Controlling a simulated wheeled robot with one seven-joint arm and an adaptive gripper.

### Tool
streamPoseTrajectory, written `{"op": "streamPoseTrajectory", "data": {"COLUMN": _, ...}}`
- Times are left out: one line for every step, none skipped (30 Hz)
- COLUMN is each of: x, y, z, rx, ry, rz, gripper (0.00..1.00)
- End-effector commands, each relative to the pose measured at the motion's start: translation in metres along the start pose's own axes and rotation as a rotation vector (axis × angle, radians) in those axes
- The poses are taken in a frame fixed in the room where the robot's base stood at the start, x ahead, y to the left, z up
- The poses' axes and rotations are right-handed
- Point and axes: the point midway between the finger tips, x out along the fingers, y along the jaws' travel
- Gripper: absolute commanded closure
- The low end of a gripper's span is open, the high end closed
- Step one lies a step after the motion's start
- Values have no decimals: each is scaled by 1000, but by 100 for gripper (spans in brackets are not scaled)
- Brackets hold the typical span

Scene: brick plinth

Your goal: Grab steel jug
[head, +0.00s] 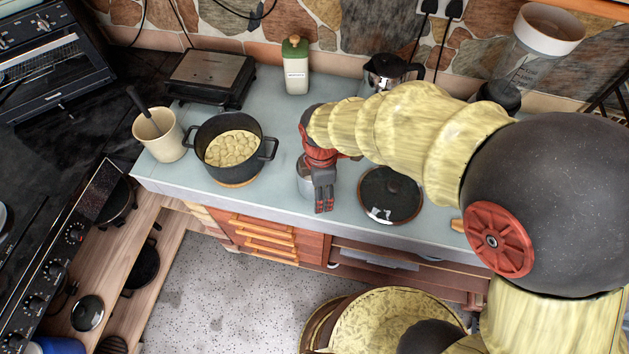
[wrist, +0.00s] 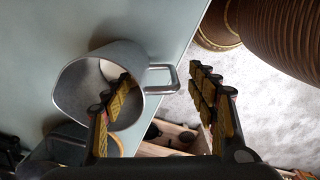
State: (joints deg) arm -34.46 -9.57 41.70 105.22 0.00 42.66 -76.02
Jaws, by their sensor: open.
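The steel jug (head: 304,184) stands on the pale blue worktop near its front edge, partly hidden behind my gripper (head: 322,190) in the head view. In the wrist view the jug (wrist: 78,90) shows its open mouth, with its handle (wrist: 168,78) pointing right. My gripper (wrist: 160,75) is open there. Its left finger overlaps the jug's mouth and its right finger is beyond the handle, so the handle and near wall lie between them. I cannot tell how deep the left finger is. The jug is not gripped.
A dark pot of pale food (head: 231,150) stands left of the jug, and a glass lid (head: 391,195) lies to its right. A cream utensil cup (head: 160,136), a press grill (head: 211,77), a green-capped bottle (head: 296,67) and a moka pot (head: 391,69) stand farther off.

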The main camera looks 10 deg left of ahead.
Motion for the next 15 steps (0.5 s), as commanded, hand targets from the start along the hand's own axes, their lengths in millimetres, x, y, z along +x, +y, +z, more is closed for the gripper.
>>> {"op": "streamPoseTrajectory", "data": {"x": 3, "y": 0, "z": 0, "rx": 0, "ry": 0, "rz": 0, "gripper": 42}}
{"op": "streamPoseTrajectory", "data": {"x": 6, "y": 0, "z": -1, "rx": 0, "ry": 0, "rz": -1, "gripper": 42}}
{"op": "streamPoseTrajectory", "data": {"x": 10, "y": 0, "z": -1, "rx": 0, "ry": 0, "rz": -2, "gripper": 42}}
{"op": "streamPoseTrajectory", "data": {"x": 14, "y": -1, "z": -1, "rx": 0, "ry": -1, "rz": -2, "gripper": 42}}
{"op": "streamPoseTrajectory", "data": {"x": 18, "y": -1, "z": -2, "rx": 0, "ry": -1, "rz": -2, "gripper": 42}}
{"op": "streamPoseTrajectory", "data": {"x": 24, "y": -1, "z": -2, "rx": 0, "ry": -1, "rz": -2, "gripper": 42}}
{"op": "streamPoseTrajectory", "data": {"x": 29, "y": -1, "z": -3, "rx": 1, "ry": -1, "rz": -2, "gripper": 42}}
{"op": "streamPoseTrajectory", "data": {"x": 33, "y": -1, "z": -4, "rx": 1, "ry": -1, "rz": -2, "gripper": 42}}
{"op": "streamPoseTrajectory", "data": {"x": 39, "y": -1, "z": -3, "rx": 1, "ry": 0, "rz": -2, "gripper": 42}}
{"op": "streamPoseTrajectory", "data": {"x": 43, "y": -1, "z": -3, "rx": 1, "ry": 0, "rz": -2, "gripper": 42}}
{"op": "streamPoseTrajectory", "data": {"x": 46, "y": -1, "z": -3, "rx": 1, "ry": 0, "rz": -2, "gripper": 42}}
{"op": "streamPoseTrajectory", "data": {"x": 49, "y": -1, "z": -3, "rx": 1, "ry": 0, "rz": -1, "gripper": 42}}
{"op": "streamPoseTrajectory", "data": {"x": 50, "y": -1, "z": -3, "rx": 1, "ry": 0, "rz": -1, "gripper": 42}}
{"op": "streamPoseTrajectory", "data": {"x": 51, "y": -1, "z": -3, "rx": 1, "ry": 0, "rz": 0, "gripper": 42}}
{"op": "streamPoseTrajectory", "data": {"x": 51, "y": -1, "z": -3, "rx": 1, "ry": 0, "rz": 1, "gripper": 42}}
